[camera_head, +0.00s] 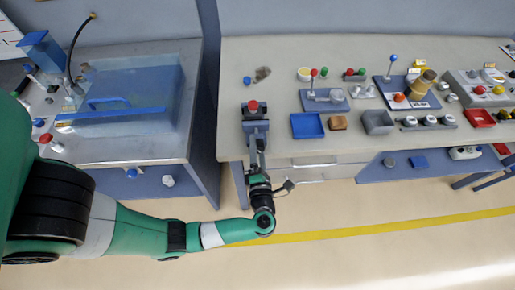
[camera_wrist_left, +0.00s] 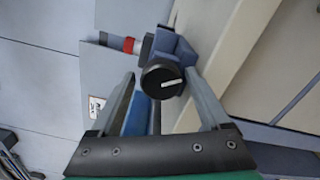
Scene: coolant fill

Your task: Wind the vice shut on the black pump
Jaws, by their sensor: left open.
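The black pump (camera_head: 255,114) has a red cap and stands in the vice at the table's front edge. The blue-grey vice (camera_head: 256,128) also shows in the left wrist view (camera_wrist_left: 183,47), where the red cap (camera_wrist_left: 128,45) shows to its left. A round black knob with a white mark (camera_wrist_left: 160,79) faces the left wrist camera at the vice's front. My left gripper (camera_head: 257,152) is in front of the vice. It is open, with a finger on either side of the knob and a visible gap to each. Whether the vice jaws touch the pump cannot be told.
Several fixtures stand farther right. A bench with a clear blue tank (camera_head: 125,97) is at the left, across a gap.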

